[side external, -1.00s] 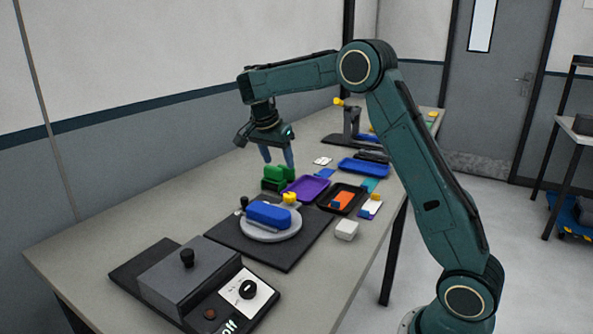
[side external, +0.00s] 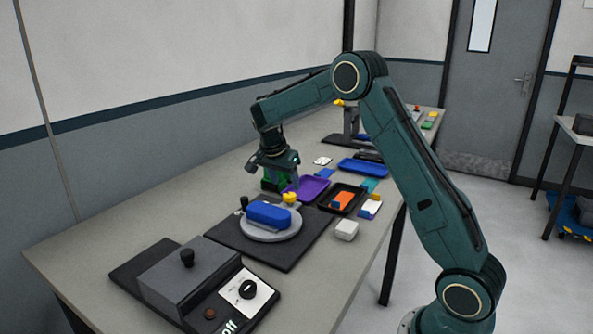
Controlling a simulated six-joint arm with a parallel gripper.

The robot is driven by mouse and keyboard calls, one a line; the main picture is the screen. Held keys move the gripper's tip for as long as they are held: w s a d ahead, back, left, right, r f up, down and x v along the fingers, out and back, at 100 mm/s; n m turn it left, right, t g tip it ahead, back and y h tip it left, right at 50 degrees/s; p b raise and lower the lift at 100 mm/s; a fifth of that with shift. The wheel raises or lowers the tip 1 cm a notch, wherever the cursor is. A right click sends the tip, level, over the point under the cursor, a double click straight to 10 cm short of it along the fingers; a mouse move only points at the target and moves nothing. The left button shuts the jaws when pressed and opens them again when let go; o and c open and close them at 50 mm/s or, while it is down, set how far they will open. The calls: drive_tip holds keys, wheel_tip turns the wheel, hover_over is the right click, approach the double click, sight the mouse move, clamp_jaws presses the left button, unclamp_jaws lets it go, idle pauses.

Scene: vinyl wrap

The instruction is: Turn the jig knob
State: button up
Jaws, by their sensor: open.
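The jig shows as a grey round plate (side external: 270,234) carrying a blue block (side external: 268,214) on a black base (side external: 300,251). A yellow knob (side external: 290,198) stands at its back edge, and a small black knob (side external: 243,203) stands at its left. I cannot tell for sure which of them is the jig knob. My gripper (side external: 281,184) is open and points down, low behind the jig. Its fingers are at the green blocks (side external: 273,182) and partly hide them. I cannot tell whether they touch. The yellow knob is in front of the gripper, apart from it.
A grey box with a dial panel (side external: 246,290) stands at the near end of the table. A purple tray (side external: 311,186), a black tray (side external: 338,210) with an orange piece, and a blue tray (side external: 363,168) lie to the right.

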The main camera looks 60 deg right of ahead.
sight(289, 194)
drive_tip(key=shift+x, duration=2.7)
drive_tip(key=shift+c, duration=0.5)
drive_tip(key=c, duration=0.9)
